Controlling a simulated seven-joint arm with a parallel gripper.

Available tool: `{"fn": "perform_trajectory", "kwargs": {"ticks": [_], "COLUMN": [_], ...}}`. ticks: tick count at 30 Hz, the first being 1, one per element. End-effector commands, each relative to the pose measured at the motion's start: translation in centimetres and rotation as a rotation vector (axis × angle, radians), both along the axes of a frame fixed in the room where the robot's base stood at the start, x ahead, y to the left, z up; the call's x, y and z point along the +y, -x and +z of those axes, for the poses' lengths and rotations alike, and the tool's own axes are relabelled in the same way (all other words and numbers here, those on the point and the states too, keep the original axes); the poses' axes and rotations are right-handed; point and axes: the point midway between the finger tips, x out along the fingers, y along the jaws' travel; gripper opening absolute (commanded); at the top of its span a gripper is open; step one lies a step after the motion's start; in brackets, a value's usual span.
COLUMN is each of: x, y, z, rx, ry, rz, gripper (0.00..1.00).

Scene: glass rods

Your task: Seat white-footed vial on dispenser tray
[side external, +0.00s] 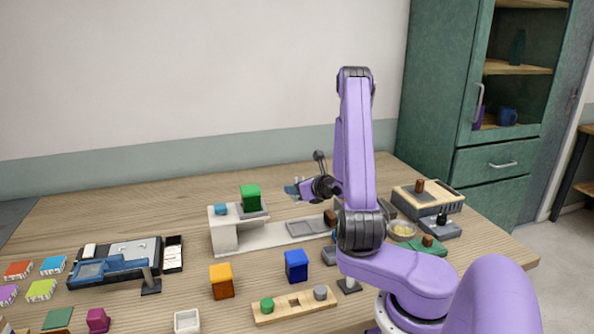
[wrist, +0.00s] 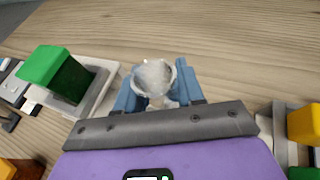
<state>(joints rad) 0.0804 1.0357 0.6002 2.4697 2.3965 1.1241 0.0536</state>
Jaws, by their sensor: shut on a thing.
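A clear glass vial with a whitish end (wrist: 153,78) stands between the blue fingers of my gripper (wrist: 158,92) in the wrist view. The fingers are shut on it from both sides. In the side external view my gripper (side external: 293,190) is held in the air above the back of the table, right of the green block; the vial is too small to make out there. The white dispenser (side external: 222,238) stands below and left of the gripper. Its low base carries a grey tray (side external: 305,228), which looks empty in its visible part; my arm is close to its right end.
A green block (side external: 250,192) sits on top of the dispenser and shows left of the fingers in the wrist view (wrist: 55,70). Orange (side external: 221,281) and blue (side external: 296,265) blocks and a wooden peg board (side external: 293,303) stand in front. Bare table lies behind the dispenser.

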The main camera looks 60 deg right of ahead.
Motion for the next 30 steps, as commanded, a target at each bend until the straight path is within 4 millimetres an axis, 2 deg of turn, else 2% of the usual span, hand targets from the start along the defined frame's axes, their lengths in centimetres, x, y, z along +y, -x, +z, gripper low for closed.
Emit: {"fn": "perform_trajectory", "kwargs": {"ticks": [3, 7, 17, 30], "x": [0.1, 0.0, 0.0, 0.0], "y": [0.0, 0.0, 0.0, 0.0], "z": [-2.2, -3.7, -5.2, -8.3], "rx": [0.002, 0.0, 0.001, -0.001], "ry": [-0.004, -0.002, 0.001, 0.0], "rz": [-0.001, -0.001, -0.001, 0.0], "gripper": [0.07, 0.07, 0.07, 0.07]}}
